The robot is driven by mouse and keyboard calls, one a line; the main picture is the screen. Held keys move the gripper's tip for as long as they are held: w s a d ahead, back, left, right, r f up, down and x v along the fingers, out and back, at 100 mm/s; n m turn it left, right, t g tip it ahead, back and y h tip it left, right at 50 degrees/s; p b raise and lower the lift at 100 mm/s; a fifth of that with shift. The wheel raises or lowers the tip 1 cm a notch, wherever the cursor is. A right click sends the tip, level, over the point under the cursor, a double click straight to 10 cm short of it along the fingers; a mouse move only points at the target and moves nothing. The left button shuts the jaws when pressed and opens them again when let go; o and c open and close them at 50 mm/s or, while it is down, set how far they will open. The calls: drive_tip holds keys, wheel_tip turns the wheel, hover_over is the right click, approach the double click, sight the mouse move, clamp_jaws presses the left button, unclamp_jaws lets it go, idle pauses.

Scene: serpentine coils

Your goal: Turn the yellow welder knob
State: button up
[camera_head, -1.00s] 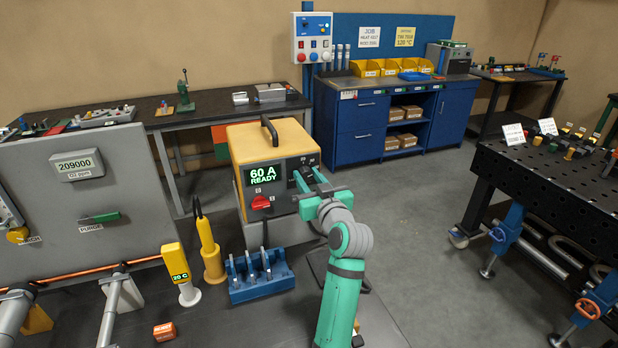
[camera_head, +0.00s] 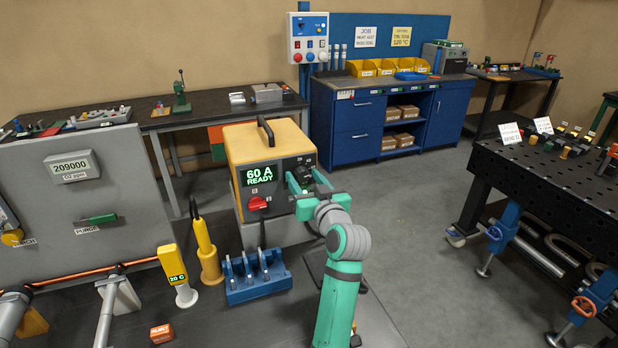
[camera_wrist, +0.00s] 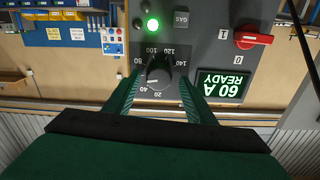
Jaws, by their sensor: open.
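The yellow welder (camera_head: 270,148) stands left of centre in the head view, its display reading 60 A READY. In the wrist view its front panel shows a dark round knob (camera_wrist: 160,73) inside a number scale running from 20 to 140. A pale mark on the knob lies toward the low numbers, but I cannot read it exactly. My gripper (camera_wrist: 160,80) is open, with one green finger on each side of the knob. I cannot tell whether the fingers touch it. In the head view my gripper (camera_head: 303,184) is at the panel and largely hides the knob.
A red switch (camera_wrist: 253,38) and a lit green lamp (camera_wrist: 152,25) are on the same panel. A blue rack (camera_head: 258,280) and yellow tools (camera_head: 207,255) stand in front of the welder. A black perforated table (camera_head: 560,180) is at right, with open floor between.

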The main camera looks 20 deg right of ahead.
drive_tip(key=s, duration=1)
drive_tip(key=shift+d, duration=0.45)
